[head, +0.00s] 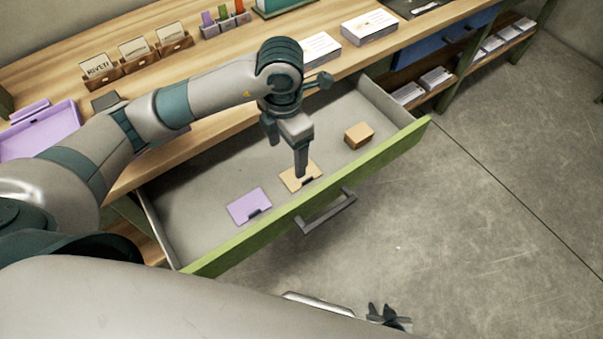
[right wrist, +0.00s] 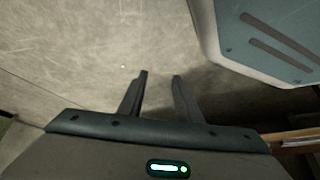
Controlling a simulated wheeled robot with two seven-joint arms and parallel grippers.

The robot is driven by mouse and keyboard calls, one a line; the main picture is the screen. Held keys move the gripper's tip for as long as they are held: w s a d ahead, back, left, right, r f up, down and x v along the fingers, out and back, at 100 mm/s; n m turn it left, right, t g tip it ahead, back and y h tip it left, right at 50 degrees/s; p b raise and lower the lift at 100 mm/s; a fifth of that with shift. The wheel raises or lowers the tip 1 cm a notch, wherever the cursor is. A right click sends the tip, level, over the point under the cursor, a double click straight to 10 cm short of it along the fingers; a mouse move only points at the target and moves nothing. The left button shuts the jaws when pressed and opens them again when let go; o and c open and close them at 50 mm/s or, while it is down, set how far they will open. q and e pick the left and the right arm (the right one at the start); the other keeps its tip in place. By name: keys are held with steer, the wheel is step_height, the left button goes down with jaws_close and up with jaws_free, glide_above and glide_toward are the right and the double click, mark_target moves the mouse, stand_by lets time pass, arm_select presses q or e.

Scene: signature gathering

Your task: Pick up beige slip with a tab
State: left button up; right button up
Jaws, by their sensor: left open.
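The beige slip (head: 289,183) lies flat in the open drawer in the head view, with a dark tab (head: 308,181) at its near edge. My left gripper (head: 301,174) points down right over the slip and hides part of it. Its jaws are open, and I cannot tell whether the tips touch the slip. My right gripper (right wrist: 160,75) is open and empty in the right wrist view, over bare floor. It also shows at the bottom of the head view (head: 388,314), away from the drawer.
A purple slip (head: 245,204) with a dark tab lies left of the beige one. A small brown box (head: 358,135) is to its right. The green drawer front (head: 385,151) and its handle (head: 328,212) are on the near side. Card holders and paper stacks (head: 369,26) stand on the counter.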

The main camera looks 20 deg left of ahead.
arm_select(q)
glide_above(289, 182)
steer(key=f, duration=0.7)
steer(key=shift+s+d+p, duration=0.1)
steer(key=shift+s+p, duration=0.25)
steer(key=shift+p, duration=0.05)
steer(key=shift+f, duration=0.15)
arm_select(e)
steer(key=shift+s+a+r+t, duration=0.1)
steer(key=shift+a+r+t, duration=0.15)
steer(key=shift+a, duration=0.4)
arm_select(q)
steer(key=shift+w+f+p, duration=0.1)
steer(key=shift+f+p, duration=0.25)
steer(key=shift+f, duration=0.35)
steer(key=shift+w+f+p, duration=0.15)
steer(key=shift+f+p, duration=0.05)
steer(key=shift+f, duration=0.75)
steer(key=shift+w+f+p, duration=0.1)
steer(key=shift+f+p, duration=0.05)
steer(key=shift+f, duration=0.8)
arm_select(e)
steer(key=shift+w+a+r+t+y, duration=0.4)
steer(key=shift+w+a+r+t, duration=0.15)
steer(key=shift+r, duration=0.1)
arm_select(q)
steer(key=c, duration=1.1)
